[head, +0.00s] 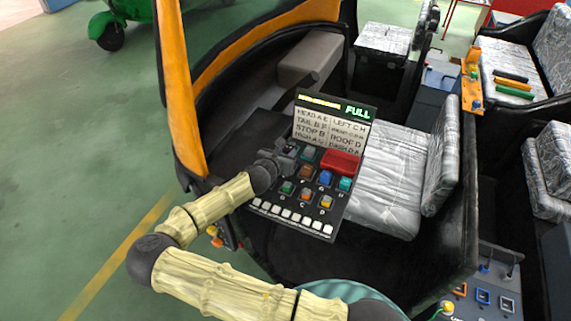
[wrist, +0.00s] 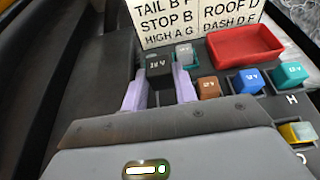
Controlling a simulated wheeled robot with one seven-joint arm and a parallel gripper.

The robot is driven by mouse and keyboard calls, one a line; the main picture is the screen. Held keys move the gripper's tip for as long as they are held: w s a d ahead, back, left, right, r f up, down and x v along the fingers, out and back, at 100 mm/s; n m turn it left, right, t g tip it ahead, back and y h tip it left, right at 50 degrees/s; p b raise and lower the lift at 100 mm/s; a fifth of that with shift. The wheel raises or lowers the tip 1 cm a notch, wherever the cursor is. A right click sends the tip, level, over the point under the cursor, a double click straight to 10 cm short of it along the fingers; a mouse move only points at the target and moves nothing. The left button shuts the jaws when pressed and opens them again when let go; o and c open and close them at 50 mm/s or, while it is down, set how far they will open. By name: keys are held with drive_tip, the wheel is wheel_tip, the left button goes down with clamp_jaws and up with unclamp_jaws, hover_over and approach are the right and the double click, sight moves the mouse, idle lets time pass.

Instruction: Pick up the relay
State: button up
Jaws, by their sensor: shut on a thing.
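My gripper (wrist: 159,82) is shut on a black relay (wrist: 158,66) with pale lettering, which sits between its two lavender fingers in the wrist view. I cannot tell whether the relay is still seated in the board or clear of it. In the head view my gripper (head: 284,157) is over the upper left of the relay board (head: 266,212), and the relay is hard to make out there. A grey relay (wrist: 184,53) stands just right of the held one. Brown (wrist: 208,87), blue (wrist: 248,80) and teal (wrist: 288,74) relays stand in a row further right.
A red tray (head: 341,162) lies on the board's upper right, apparently empty in the wrist view. A label panel (head: 331,121) rises behind. Green (head: 287,187) and yellow (head: 326,201) relays are lower on the board. A patterned seat (head: 385,180) is to the right, the orange-edged frame to the left.

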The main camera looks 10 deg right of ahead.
drive_tip(key=shift+r, duration=1.55)
drive_tip(key=shift+d, duration=0.1)
